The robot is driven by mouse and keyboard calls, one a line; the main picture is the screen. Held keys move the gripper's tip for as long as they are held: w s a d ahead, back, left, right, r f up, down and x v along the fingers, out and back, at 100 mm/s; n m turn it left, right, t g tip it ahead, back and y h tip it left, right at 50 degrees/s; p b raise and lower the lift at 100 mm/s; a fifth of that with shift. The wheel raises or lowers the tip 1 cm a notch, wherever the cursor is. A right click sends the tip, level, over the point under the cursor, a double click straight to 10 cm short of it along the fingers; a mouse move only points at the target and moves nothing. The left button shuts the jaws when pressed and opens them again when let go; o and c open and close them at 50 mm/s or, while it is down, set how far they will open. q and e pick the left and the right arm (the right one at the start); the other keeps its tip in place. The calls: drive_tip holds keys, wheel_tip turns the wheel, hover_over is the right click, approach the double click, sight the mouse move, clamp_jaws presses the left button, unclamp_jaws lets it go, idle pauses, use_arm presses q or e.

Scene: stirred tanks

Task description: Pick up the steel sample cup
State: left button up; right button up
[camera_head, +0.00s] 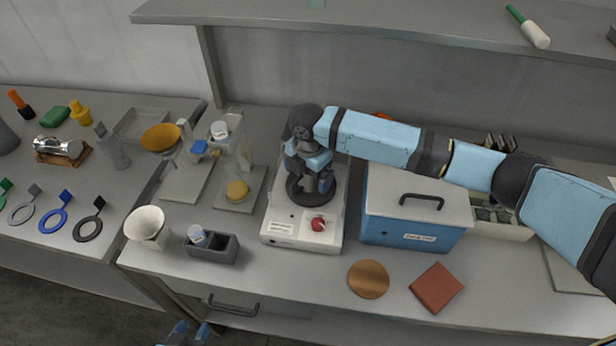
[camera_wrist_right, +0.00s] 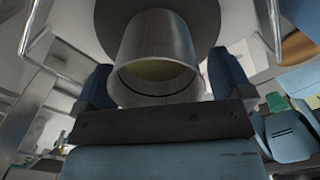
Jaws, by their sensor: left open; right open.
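In the right wrist view, a steel cup (camera_wrist_right: 158,45) with an open rim and a yellowish inside shows between the two blue fingers of my right gripper (camera_wrist_right: 160,88). A dark round plate lies behind it. I cannot tell whether the fingers touch it. In the head view, my right gripper (camera_head: 312,172) points down, open, over the dark disc of a white machine (camera_head: 278,227) with a red knob. The gripper and wrist hide most or all of the cup there. My left gripper (camera_head: 187,335) is open and empty at the bottom edge, low in front of the bench.
A blue box (camera_head: 402,232) with a grey handled lid stands right of the machine. A copper disc (camera_head: 368,279) and red-brown square (camera_head: 436,287) lie in front. A shelf (camera_head: 400,22) hangs above.

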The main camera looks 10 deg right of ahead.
drive_tip(key=c, duration=1.1)
